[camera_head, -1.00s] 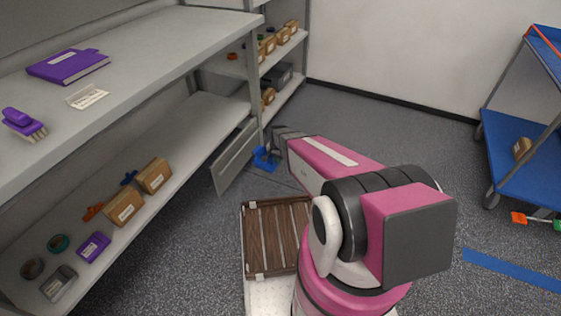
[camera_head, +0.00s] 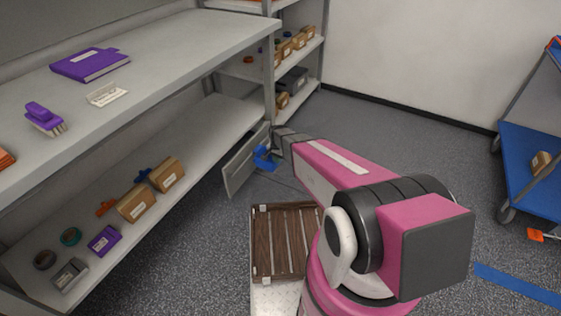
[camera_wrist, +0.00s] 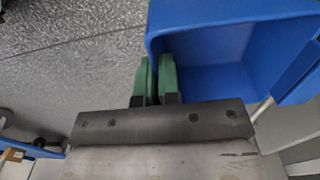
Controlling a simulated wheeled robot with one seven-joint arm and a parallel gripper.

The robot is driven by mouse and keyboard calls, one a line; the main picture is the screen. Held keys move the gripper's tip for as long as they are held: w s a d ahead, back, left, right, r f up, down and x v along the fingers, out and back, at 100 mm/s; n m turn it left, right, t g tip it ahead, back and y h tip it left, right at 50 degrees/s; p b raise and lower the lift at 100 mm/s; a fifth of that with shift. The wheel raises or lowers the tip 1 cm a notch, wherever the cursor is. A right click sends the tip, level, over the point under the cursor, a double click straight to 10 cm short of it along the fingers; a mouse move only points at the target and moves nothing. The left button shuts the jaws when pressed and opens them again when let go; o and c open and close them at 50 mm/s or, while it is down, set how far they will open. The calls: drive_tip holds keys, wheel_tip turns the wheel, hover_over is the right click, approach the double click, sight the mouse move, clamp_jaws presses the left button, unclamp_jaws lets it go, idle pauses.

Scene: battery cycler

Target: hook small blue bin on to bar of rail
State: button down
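The small blue bin (camera_wrist: 225,50) fills the upper right of the wrist view, with its open inside showing. My gripper (camera_wrist: 156,65) has two green fingers close together on the bin's near left wall. In the head view the bin (camera_head: 264,158) is small and hangs at the end of my gripper (camera_head: 271,149). A grey rail panel (camera_head: 246,162) stands at the end of the shelf. The bin overlaps the panel's right end in the picture; I cannot tell whether they touch. A pale rod (camera_wrist: 263,109) shows beside the bin in the wrist view.
A grey shelf unit (camera_head: 165,50) with boxes and tools runs along the left. A smaller shelf (camera_head: 300,55) stands behind the panel. A brown slatted tray (camera_head: 256,245) lies below my arm.

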drive_tip(key=shift+w+a, duration=0.45)
drive_tip(key=shift+a, duration=0.2)
drive_tip(key=shift+w+a, duration=0.4)
drive_tip(key=shift+a, duration=0.2)
drive_tip(key=shift+f, duration=1.2)
drive_tip(key=c, duration=1.2)
unclamp_jaws()
drive_tip(key=shift+c, duration=0.2)
wheel_tip(320, 180, up, 11)
drive_tip(key=s+d+r+n, duration=0.3)
drive_tip(key=s+d+r, duration=0.4)
drive_tip(key=s, duration=0.4)
drive_tip(key=s+d+r+n, duration=0.3)
drive_tip(key=s+d+r, duration=0.4)
drive_tip(key=s, duration=0.5)
wheel_tip(320, 180, up, 3)
drive_tip(key=shift+d+f+n, duration=0.2)
drive_tip(key=shift+n, duration=0.2)
